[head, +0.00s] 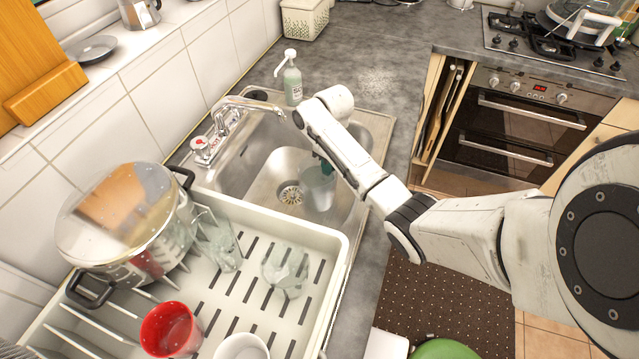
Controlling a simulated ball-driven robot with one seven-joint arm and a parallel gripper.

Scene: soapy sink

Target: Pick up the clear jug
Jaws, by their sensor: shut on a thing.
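The clear jug (317,190) is a see-through, greyish vessel over the sink basin (265,178), just right of the drain. My gripper (326,169) points down at its upper right side and is shut on it. The arm hides most of the gripper, so the fingers barely show. The jug looks about upright; I cannot tell whether it touches the basin floor.
A white dish rack (345,262) stands in front, with clear glassware (285,268), a red cup (168,328), a white cup (242,347) and a large steel pot (125,225). The tap (245,104) and a soap bottle (292,80) stand behind the basin.

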